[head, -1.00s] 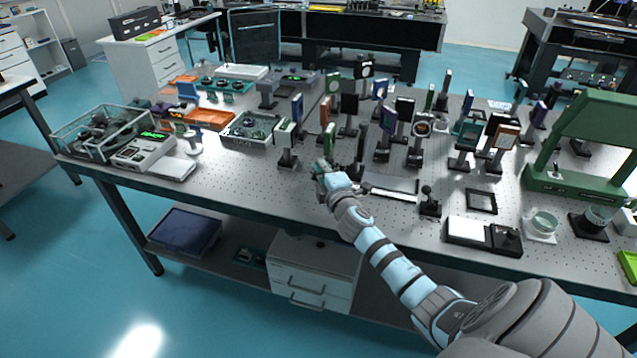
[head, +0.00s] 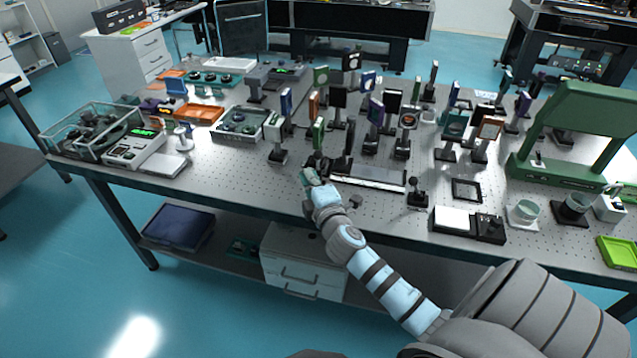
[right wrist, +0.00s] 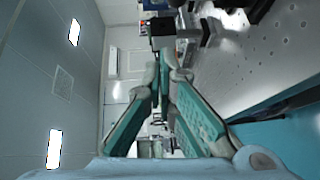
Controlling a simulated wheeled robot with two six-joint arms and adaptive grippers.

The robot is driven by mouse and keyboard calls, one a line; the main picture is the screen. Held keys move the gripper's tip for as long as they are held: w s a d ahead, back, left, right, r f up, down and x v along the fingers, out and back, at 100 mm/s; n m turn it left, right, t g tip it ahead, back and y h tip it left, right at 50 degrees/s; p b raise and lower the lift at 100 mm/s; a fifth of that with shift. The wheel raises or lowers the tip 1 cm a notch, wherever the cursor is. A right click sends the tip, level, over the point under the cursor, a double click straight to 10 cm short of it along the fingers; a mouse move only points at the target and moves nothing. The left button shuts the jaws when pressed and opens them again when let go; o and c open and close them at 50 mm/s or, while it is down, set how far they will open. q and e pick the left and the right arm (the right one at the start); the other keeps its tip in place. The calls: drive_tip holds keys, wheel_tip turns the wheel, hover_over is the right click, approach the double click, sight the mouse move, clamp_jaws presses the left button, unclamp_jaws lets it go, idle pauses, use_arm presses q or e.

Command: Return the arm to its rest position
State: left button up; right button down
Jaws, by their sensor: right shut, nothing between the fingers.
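My right arm comes in from the lower right in the head view and reaches to the front edge of the optical table (head: 225,182). My right gripper (head: 313,168) is just above the front part of the tabletop, close to a dark post mount. In the right wrist view its two green-sided fingers (right wrist: 167,60) come together at the tips, shut with nothing between them. A dark block-like mount (right wrist: 163,28) shows just beyond the fingertips; I cannot tell whether they touch it. My left gripper is not in view.
Many post-mounted optics (head: 408,122) crowd the middle of the table. A clear bin (head: 88,135) stands at the left, and a green frame (head: 580,130) at the right. A white-and-black device (head: 468,223) lies near the front edge. A drawer unit (head: 300,262) sits below.

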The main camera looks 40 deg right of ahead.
drive_tip(key=v, duration=0.5)
drive_tip(key=shift+d+r, duration=0.2)
drive_tip(key=s+f+m+g+y, duration=0.1)
drive_tip(key=s+f+m+g, duration=0.2)
drive_tip(key=f, duration=0.7)
drive_tip(key=s+f+m+g+y, duration=0.15)
drive_tip(key=s+f, duration=0.25)
drive_tip(key=f, duration=0.6)
drive_tip(key=s+f+m+g, duration=0.3)
drive_tip(key=s+f, duration=0.1)
drive_tip(key=f, duration=0.6)
drive_tip(key=s+a+f+m+g, duration=0.2)
drive_tip(key=s+f, duration=0.3)
drive_tip(key=s, duration=0.5)
drive_tip(key=s+a+f+m+g+y, duration=0.1)
drive_tip(key=s+a+f+g, duration=0.2)
drive_tip(key=s+f, duration=0.3)
drive_tip(key=s+a+f+m+g+y, duration=0.1)
drive_tip(key=s+a+f, duration=0.4)
drive_tip(key=s, duration=1)
drive_tip(key=shift+f+m+g, duration=0.45)
drive_tip(key=shift+m+g, duration=0.3)
drive_tip(key=shift+m, duration=0.1)
